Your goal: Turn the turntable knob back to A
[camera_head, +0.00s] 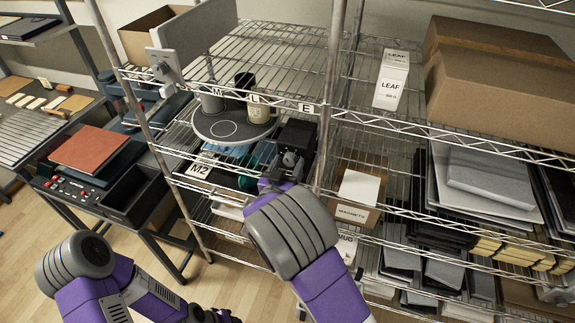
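The round grey turntable (213,127) sits on the wire shelf, behind the edge labels M, L and E. A grey mug (211,103), a black mug (244,82) and a cream mug (259,108) stand on or just behind it. I cannot make out the turntable's knob or an A mark. My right gripper (292,153) is at the shelf front, right of and below the turntable. It looks dark against dark parts, so its fingers and any contact are unclear. My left arm shows at the lower left, but its gripper does not show clearly.
A grey upright panel (198,30) stands at the shelf's left end. A metal post (333,90) rises right of my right gripper. A LEAF carton (391,80) and a large brown box (495,85) occupy the right bay. A side table (110,180) stands left.

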